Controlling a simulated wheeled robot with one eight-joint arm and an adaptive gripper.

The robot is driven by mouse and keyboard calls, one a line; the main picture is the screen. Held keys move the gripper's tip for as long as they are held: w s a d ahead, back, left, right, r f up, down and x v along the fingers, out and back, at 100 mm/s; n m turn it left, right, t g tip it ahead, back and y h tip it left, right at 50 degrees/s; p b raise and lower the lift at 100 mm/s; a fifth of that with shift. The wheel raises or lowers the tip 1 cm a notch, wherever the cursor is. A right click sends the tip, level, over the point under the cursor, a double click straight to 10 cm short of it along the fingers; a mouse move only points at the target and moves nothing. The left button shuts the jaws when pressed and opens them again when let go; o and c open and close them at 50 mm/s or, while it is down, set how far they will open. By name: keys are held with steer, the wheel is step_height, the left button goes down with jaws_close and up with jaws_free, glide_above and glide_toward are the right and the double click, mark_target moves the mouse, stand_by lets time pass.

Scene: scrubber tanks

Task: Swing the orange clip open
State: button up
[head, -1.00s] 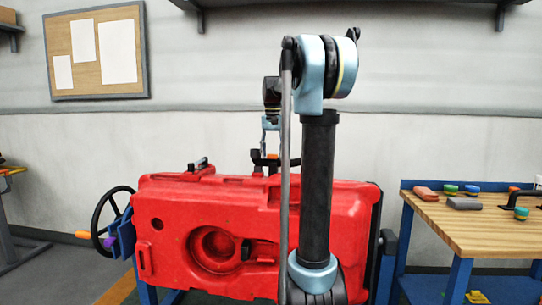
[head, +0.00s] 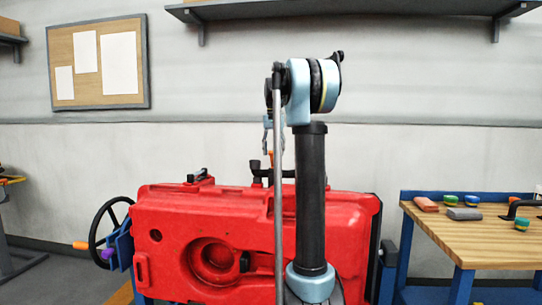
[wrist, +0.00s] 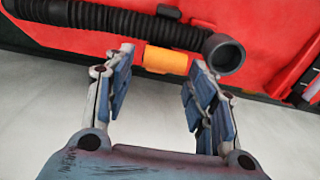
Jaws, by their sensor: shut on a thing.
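The orange clip (wrist: 165,60) sits by the black ribbed hose (wrist: 120,22) and its round black end at the red tank's edge in the wrist view. In the head view a small orange piece of it (head: 271,158) shows above the top of the red tank (head: 170,215). My gripper (wrist: 164,70) has its blue fingers on both sides of the clip, shut on it; the exact contact at the fingertips is hard to see. In the head view my gripper (head: 267,138) hangs over the tank's top, partly hidden by my arm.
A handwheel (head: 108,232) stands at the tank's left. A workbench (head: 470,240) with several small items is at the right. A shelf (head: 350,15) hangs on the wall above.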

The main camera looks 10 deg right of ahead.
steer(key=w, duration=0.1)
steer(key=w+d, duration=0.1)
steer(key=w, duration=0.1)
steer(key=shift+w, duration=0.15)
steer(key=shift+w+d+f, duration=0.1)
steer(key=shift+w+f, duration=0.15)
steer(key=shift+w, duration=0.45)
steer(key=shift+c, duration=0.2)
steer(key=shift+w+f, duration=0.15)
steer(key=shift+w, duration=0.2)
jaws_close()
jaws_free()
steer(key=shift+w+d+f, duration=0.1)
steer(key=o, duration=1.5)
steer(key=shift+d, duration=0.15)
steer(key=shift+o, duration=0.2)
step_height(320, 180, up, 12)
